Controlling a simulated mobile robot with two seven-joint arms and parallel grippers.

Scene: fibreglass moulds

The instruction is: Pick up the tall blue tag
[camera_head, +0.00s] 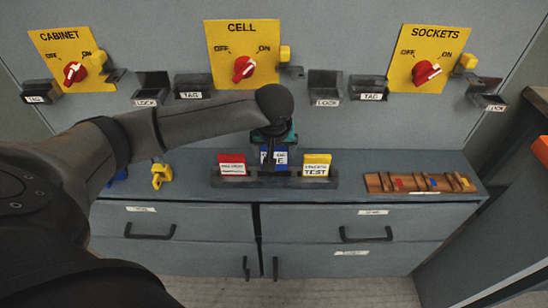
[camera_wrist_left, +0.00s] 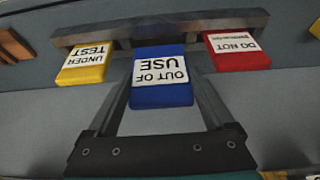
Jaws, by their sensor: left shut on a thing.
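The tall blue tag (camera_wrist_left: 160,82) carries a white label reading "OUT OF USE", upside down in the left wrist view. In the head view the blue tag (camera_head: 281,158) stands in the middle of the dark tag rack (camera_head: 325,182), partly covered by my arm. My left gripper (camera_wrist_left: 161,100) is shut on the blue tag, with a finger along each side. In the head view my left gripper (camera_head: 275,145) reaches down from above and is mostly hidden by its own wrist. I cannot tell whether the tag's lower end is clear of the rack. My right gripper is not in view.
A red tag (camera_head: 232,165) and a yellow "UNDER TEST" tag (camera_head: 316,165) flank the blue one closely. A wooden rack (camera_head: 418,183) lies to the right, and a yellow padlock (camera_head: 161,175) to the left. The switch panel (camera_head: 310,60) rises behind.

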